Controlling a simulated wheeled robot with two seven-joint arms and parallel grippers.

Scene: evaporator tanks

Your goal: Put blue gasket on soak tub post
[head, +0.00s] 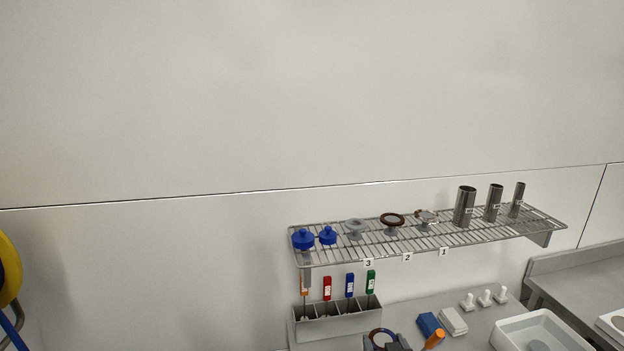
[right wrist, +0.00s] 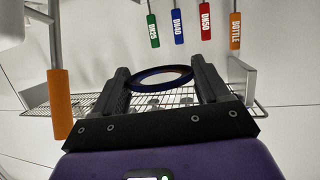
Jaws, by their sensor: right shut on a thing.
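My right gripper (head: 386,341) is at the bottom edge of the head view, in front of the tool holder. It is shut on a dark blue ring, the blue gasket (head: 382,332). In the right wrist view the gasket (right wrist: 163,72) sits between the two black fingers of my gripper (right wrist: 163,84). A white tub (head: 506,335), which may be the soak tub, stands on the counter at the lower right, to the right of my gripper and apart from it. A grey round shape shows inside it; I cannot make out a post there. My left gripper is not in view.
A wire shelf (head: 345,258) above holds blue caps, rings on stands and metal cylinders. A grey holder (head: 338,324) carries coloured-handled tools. A blue block (head: 428,324), a white block (head: 453,321), white pegs (head: 485,298) and an orange handle (head: 435,339) lie between gripper and tub.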

